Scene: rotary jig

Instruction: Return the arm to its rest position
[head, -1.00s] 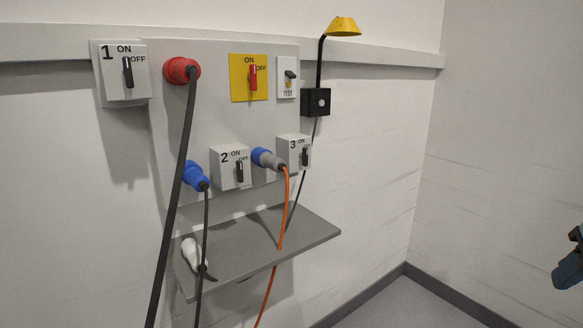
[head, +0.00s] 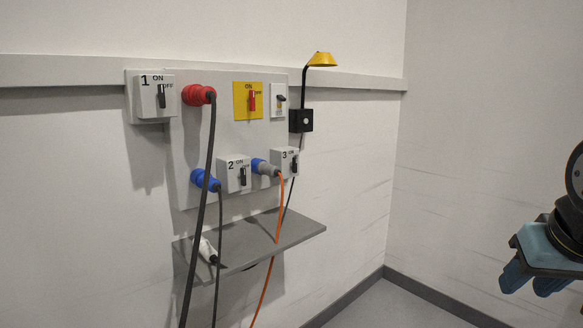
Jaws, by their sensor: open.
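My gripper (head: 531,284) is at the right edge of the head view, in free space in front of the right wall. Its two blue fingers point down and to the left, with a gap between them and nothing held. Part of my arm's dark end shows above it, and the rest of the arm is outside the picture. The gripper is well apart from the panel (head: 220,135) on the left wall.
The panel carries switch boxes, a red plug (head: 198,95), a blue plug (head: 204,179) and an orange-cabled plug (head: 265,167). A grey shelf (head: 265,243) juts out below, holding a white connector (head: 207,250). A yellow lamp (head: 322,59) stands out above. The floor between panel and gripper looks clear.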

